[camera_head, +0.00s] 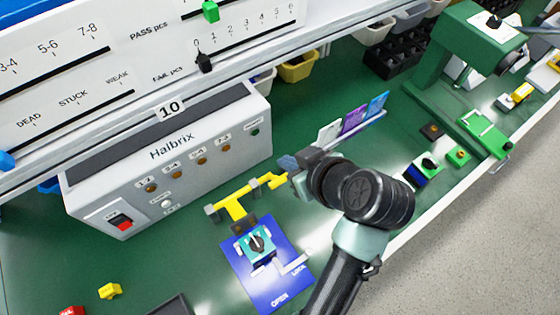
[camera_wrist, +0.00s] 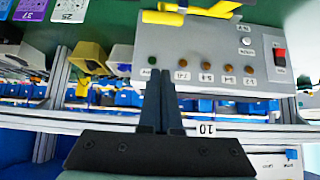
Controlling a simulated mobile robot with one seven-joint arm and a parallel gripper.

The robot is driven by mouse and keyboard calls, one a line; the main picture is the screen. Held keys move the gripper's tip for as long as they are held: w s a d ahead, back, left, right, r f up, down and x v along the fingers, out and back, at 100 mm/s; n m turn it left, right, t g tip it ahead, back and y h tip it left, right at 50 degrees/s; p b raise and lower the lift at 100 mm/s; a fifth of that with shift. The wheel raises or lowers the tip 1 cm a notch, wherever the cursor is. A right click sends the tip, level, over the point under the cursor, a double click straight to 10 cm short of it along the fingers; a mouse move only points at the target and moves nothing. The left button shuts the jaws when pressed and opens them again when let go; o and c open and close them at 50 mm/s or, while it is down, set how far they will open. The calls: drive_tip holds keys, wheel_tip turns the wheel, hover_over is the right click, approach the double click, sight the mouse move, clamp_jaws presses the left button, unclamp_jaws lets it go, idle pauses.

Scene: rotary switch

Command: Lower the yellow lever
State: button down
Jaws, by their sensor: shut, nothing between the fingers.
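The yellow lever (camera_head: 240,200) lies roughly level in front of the grey Halbrix box, on a dark mount behind a blue plate marked OPEN and LOCK (camera_head: 268,282). A small teal switch block (camera_head: 257,245) with a dark pointer knob stands on this plate. My gripper (camera_head: 286,163) is beside the lever's right end; whether they touch is hard to tell there. In the wrist view, the lever shows at the top (camera_wrist: 165,17), and my shut, empty fingers (camera_wrist: 158,73) point up below it, with a gap in the picture.
The grey Halbrix box (camera_head: 170,150) with knobs and a red rocker switch stands behind the lever. Coloured cards (camera_head: 352,119) stand in a holder to the right. A green press (camera_head: 455,60) is farther right.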

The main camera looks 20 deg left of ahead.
sight(280, 176)
drive_tip(key=p+x, duration=0.1)
drive_tip(key=x, duration=0.8)
drive_tip(key=shift+a+f, duration=0.15)
drive_tip(key=shift+f, duration=0.1)
drive_tip(key=shift+s+d+f+p, duration=0.15)
drive_tip(key=shift+s+d+f, duration=0.15)
drive_tip(key=shift+d, duration=0.2)
drive_tip(key=shift+s+d+f+p, duration=0.15)
drive_tip(key=shift+s+d, duration=0.25)
drive_tip(key=shift+d, duration=0.1)
drive_tip(key=shift+s+d+f, duration=0.3)
drive_tip(key=shift+s+d, duration=0.05)
drive_tip(key=shift+d, duration=0.1)
drive_tip(key=shift+f, duration=0.15)
